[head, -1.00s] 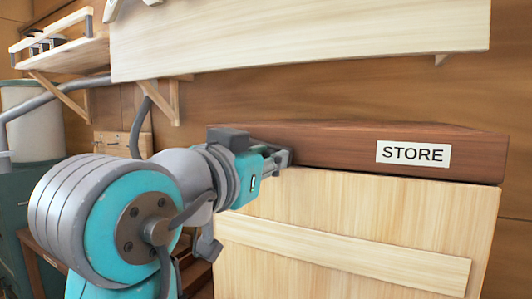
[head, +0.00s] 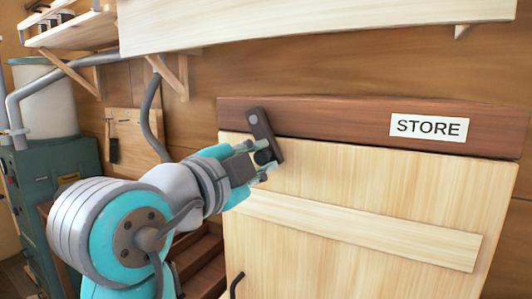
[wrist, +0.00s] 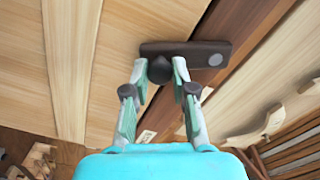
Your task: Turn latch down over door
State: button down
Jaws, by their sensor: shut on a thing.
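The latch (head: 262,132) is a dark bar with a round grey pivot at its upper end, on the brown header board. It hangs down, tilted slightly, its lower end over the top of the pale wooden door (head: 370,190). It also shows in the wrist view (wrist: 190,50), crossing from the header onto the door. My gripper (head: 263,158) is at its lower end. In the wrist view, my gripper (wrist: 160,78) has its fingers shut on the latch's dark round knob (wrist: 159,70).
The brown header board (head: 330,118) bears a white STORE label (head: 428,127). A pale shelf (head: 300,25) overhangs above. A curved dark handle (head: 236,284) sits low on the door's left. A green cabinet (head: 55,190) stands at far left.

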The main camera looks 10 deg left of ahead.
jog(key=m, duration=0.1)
jog(key=a+m, duration=0.1)
jog(key=m, duration=0.1)
jog(key=w+a+f+m, duration=0.1)
jog(key=m, duration=0.1)
jog(key=shift+a, duration=0.25)
jog(key=shift+a+m, duration=0.1)
jog(key=shift+m, duration=0.2)
jog(key=c, duration=1)
grip_release()
jog(key=shift+o, duration=0.2)
jog(key=v, duration=1.2)
jog(key=shift+r, duration=0.1)
